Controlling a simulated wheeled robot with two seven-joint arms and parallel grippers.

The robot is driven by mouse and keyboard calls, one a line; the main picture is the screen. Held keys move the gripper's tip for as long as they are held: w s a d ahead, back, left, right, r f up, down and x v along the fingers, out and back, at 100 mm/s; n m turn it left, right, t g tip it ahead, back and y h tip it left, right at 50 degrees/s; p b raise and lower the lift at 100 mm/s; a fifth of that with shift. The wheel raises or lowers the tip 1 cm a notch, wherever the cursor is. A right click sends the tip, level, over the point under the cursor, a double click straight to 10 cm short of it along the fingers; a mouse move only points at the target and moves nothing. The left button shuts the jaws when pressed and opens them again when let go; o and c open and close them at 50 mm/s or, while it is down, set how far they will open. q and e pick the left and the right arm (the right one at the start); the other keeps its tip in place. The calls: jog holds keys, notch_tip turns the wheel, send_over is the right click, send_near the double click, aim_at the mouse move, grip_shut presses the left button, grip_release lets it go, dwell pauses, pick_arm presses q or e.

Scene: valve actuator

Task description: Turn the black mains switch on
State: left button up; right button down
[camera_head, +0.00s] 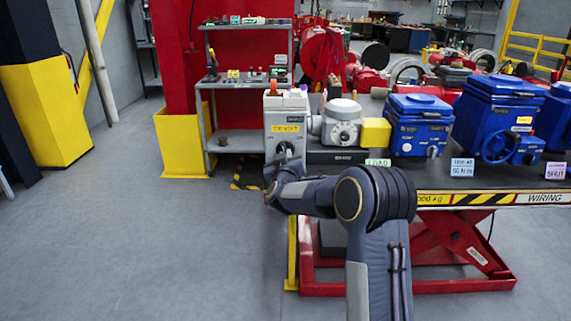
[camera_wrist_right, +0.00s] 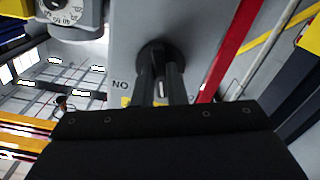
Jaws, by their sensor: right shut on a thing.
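The grey switch box (camera_head: 283,116) with a yellow label stands at the left end of the lift table. The black mains switch (camera_wrist_right: 152,55) is a round knob on its front face. It is mostly hidden by my right gripper in the head view. My right gripper (camera_wrist_right: 160,86) has one finger on each side of the knob's grip and is shut on it. In the head view the right gripper (camera_head: 283,160) reaches the lower front of the box. A white mark shows on the knob between the fingers. My left gripper is not in view.
A grey valve actuator (camera_head: 341,122) stands right beside the box, with a yellow block (camera_head: 376,133) and blue actuators (camera_head: 420,125) further right. The floor at left is clear.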

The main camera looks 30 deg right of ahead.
jog(key=shift+a+m+b, duration=0.1)
jog(key=shift+m+b, duration=3.3)
jog(key=shift+m, duration=2.3)
jog(key=c, duration=1.5)
grip_release()
jog(key=shift+o, duration=0.2)
jog(key=v, duration=0.7)
jog(key=shift+s+a, duration=0.25)
jog(key=shift+s, duration=0.05)
